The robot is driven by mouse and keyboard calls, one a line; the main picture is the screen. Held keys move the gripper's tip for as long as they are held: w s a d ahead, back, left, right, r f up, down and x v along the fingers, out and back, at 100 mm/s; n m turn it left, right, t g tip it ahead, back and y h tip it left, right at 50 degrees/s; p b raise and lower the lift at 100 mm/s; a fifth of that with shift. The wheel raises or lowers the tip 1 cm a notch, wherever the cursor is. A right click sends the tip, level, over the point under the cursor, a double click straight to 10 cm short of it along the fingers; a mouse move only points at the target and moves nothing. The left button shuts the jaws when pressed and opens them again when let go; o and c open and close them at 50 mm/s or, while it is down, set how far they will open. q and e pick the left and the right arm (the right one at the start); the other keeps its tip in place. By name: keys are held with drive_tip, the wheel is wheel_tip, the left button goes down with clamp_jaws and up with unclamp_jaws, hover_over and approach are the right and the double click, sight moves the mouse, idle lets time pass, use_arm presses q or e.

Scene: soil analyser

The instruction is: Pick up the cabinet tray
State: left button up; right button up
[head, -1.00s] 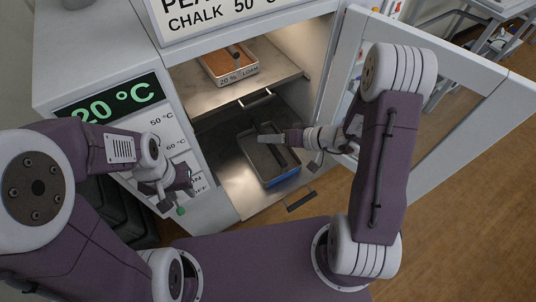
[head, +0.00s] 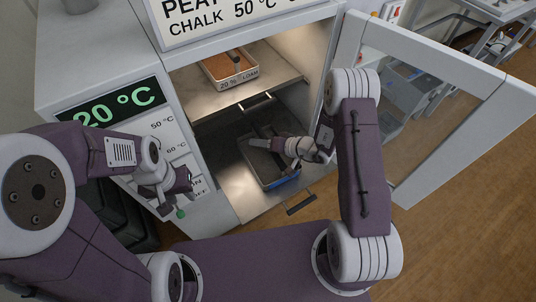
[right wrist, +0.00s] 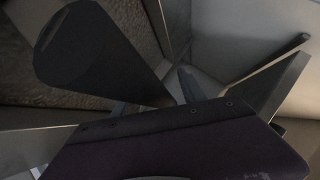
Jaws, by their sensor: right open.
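A dark grey tray (head: 262,172) with a blue front strip sits on the lower level of the open cabinet (head: 225,190).
A loam tray (head: 230,72) with brown soil stands on the upper shelf (head: 280,75). The glass door (head: 440,130) is swung open on the right, close to my right arm. The control panel (head: 165,135) is on the left, with a green knob (head: 181,212) near my left gripper.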

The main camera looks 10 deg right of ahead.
drive_tip(key=shift+w+a+f, duration=0.15)
clamp_jaws()
idle(1.4)
